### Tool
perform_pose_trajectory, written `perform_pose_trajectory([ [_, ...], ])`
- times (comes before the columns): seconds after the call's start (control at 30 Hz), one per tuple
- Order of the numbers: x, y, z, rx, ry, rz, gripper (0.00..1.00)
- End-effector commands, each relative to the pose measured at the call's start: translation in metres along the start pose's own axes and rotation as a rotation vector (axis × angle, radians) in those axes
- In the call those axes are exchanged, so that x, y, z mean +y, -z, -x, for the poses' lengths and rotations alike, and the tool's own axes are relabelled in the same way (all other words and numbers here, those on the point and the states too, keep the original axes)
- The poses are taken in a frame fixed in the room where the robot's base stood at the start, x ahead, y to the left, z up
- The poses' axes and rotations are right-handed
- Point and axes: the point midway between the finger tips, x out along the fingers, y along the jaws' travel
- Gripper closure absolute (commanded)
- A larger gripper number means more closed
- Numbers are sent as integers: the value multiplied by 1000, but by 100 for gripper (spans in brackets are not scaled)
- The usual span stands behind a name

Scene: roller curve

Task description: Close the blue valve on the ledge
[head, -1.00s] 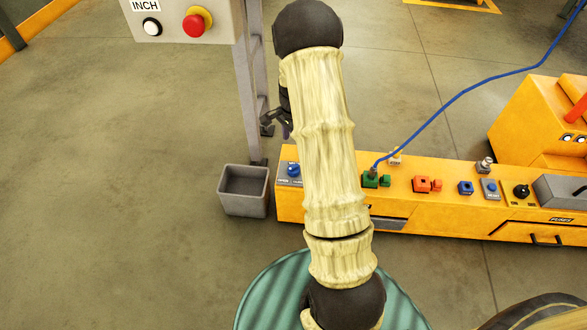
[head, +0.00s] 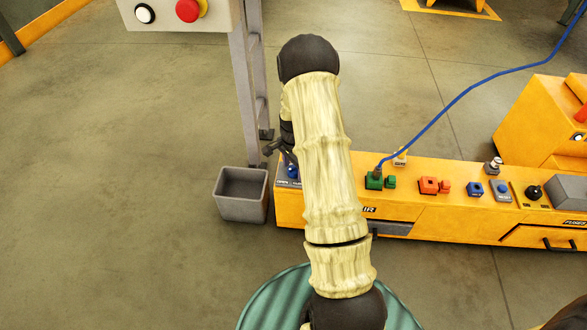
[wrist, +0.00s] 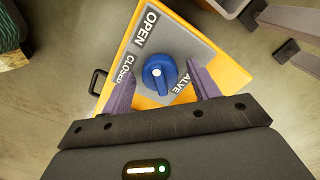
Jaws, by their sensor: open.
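The blue valve (wrist: 158,74) is a round knob with a pale spot, on a grey plate (wrist: 183,35) lettered OPEN and CLOSED. Which word the knob points to is unclear. In the wrist view my gripper (wrist: 160,72) is open, its two purple fingers on either side of the knob. I cannot tell whether either finger touches it. In the head view the blue valve (head: 292,171) shows at the left end of the yellow ledge (head: 345,222), partly hidden by my gripper and arm.
A grey open bin (head: 241,207) stands left of the ledge, beside a metal post (head: 247,100). Right of my arm, a green connector (head: 374,181) with a blue cable, a red fitting (head: 430,185) and a black knob (head: 533,192) sit on the ledge.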

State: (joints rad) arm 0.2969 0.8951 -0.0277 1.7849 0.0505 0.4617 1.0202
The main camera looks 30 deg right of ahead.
Motion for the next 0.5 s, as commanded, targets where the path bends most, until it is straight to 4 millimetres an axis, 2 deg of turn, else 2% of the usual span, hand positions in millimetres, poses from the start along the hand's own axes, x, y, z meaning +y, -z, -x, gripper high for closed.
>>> perform_pose_trajectory([
  [0.13, 0, 0, 0, 0, 0, 0, 41],
  [0.3, 0, 0, 1, 0, 0, 0, 75],
  [0.37, 0, 0, 1, 0, 0, 0, 84],
  [0.5, 0, 0, 1, 0, 0, 2, 84],
])
